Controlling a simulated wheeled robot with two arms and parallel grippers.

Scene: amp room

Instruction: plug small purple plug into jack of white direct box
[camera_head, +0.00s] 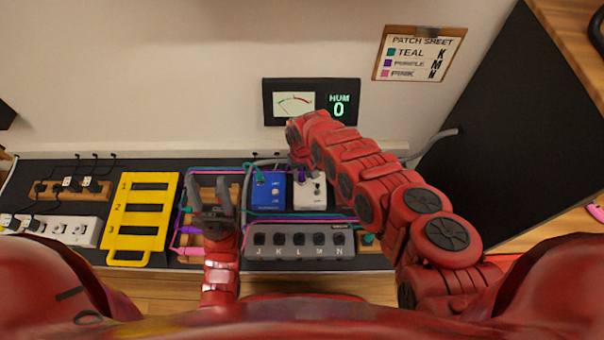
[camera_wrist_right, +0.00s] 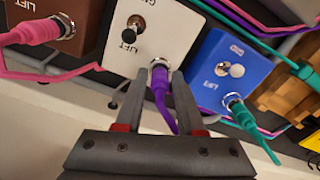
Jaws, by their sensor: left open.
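The white direct box (camera_head: 310,193) stands right of the blue box on the dark bench. It fills the upper middle of the right wrist view (camera_wrist_right: 150,33), with its jack at its near edge. The small purple plug (camera_wrist_right: 161,80) stands at that jack, its metal collar against the jack ring; its depth is hard to judge. My right gripper (camera_wrist_right: 160,80) is shut on the plug, one finger each side, and the purple cable runs back between the fingers. In the head view my right gripper (camera_head: 300,165) partly hides the box's far edge. My left gripper (camera_head: 208,187) is open and empty.
The blue box (camera_head: 268,190) with a teal plug (camera_wrist_right: 240,113) is close beside. A brown box (camera_wrist_right: 75,22) with a pink plug (camera_wrist_right: 35,32) is on the other side. A grey switch strip (camera_head: 300,240) lies in front, a yellow rack (camera_head: 140,217) left. A meter display (camera_head: 311,102) is behind.

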